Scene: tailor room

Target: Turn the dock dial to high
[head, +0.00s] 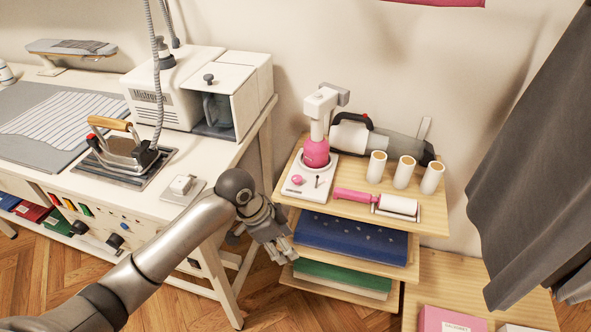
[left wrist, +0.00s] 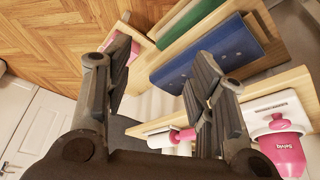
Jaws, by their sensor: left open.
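A white dock (head: 327,172) stands at the front left of the wooden shelf's top board (head: 345,212). A pink and white handheld device (head: 316,150) stands upright in it. A small round pink dial (head: 297,180) is on the dock's front part, beside a small slim pink piece (head: 317,181); its setting is too small to read. My left gripper (head: 282,250) is open and empty, below and left of the dock, by the shelf's left edge. In the left wrist view its fingers (left wrist: 163,85) are apart, and the pink device (left wrist: 283,150) shows at lower right. My right gripper is not in view.
A pink-handled roller (head: 355,196), several white cylinders (head: 404,172) and a grey and white appliance (head: 352,135) share the top board. Lower boards hold a blue item (head: 350,238) and a green one (head: 340,278). A white table (head: 225,150) with an iron (head: 122,152) stands left.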

